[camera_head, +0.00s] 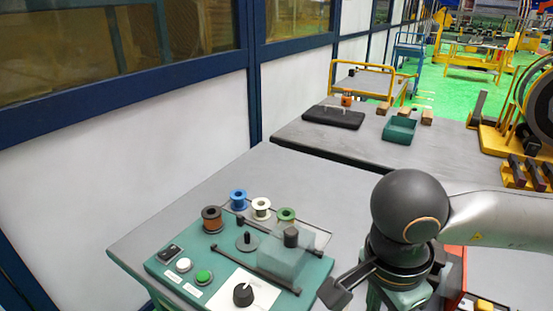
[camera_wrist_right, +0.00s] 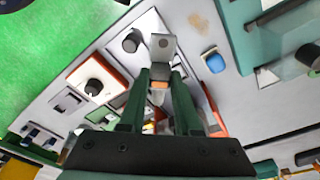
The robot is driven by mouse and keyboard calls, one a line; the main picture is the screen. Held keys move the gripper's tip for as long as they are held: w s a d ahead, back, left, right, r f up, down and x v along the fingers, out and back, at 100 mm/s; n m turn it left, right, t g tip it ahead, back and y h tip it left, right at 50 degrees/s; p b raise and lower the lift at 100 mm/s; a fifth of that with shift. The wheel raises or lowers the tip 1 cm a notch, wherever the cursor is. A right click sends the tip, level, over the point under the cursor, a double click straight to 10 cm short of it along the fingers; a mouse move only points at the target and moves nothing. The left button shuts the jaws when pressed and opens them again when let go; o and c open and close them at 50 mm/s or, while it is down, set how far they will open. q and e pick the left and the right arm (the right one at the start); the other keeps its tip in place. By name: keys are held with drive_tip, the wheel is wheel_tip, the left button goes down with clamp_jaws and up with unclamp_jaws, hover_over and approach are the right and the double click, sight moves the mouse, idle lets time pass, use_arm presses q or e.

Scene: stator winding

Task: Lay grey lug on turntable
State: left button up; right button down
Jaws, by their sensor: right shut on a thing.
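My right gripper (camera_wrist_right: 160,86) has green fingers, shut on the grey lug (camera_wrist_right: 163,47) in the wrist view. The lug is a small flat grey plate with a hole near its end; it sticks out past the fingertips. A small orange-brown piece shows between the tips. In the head view my right arm comes in from the right, and its dark wrist hides the fingertips and the lug. I cannot pick out the turntable with certainty; a dark round disc with a short post (camera_head: 246,241) stands on the teal panel. My left gripper is in neither view.
The teal panel (camera_head: 170,267) carries buttons, a black knob (camera_head: 243,294) and a translucent block (camera_head: 284,258). Several wire spools, one blue (camera_head: 238,199), stand behind. The near table's middle back is clear.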

drive_tip(key=w+d+f+n+t+y+p, duration=0.1)
drive_tip(key=w+d+f+n+p, duration=0.2)
drive_tip(key=n, duration=1.1)
drive_tip(key=shift+w+d+p, duration=0.8)
drive_tip(key=shift+w+d, duration=0.35)
drive_tip(key=shift+d, duration=0.1)
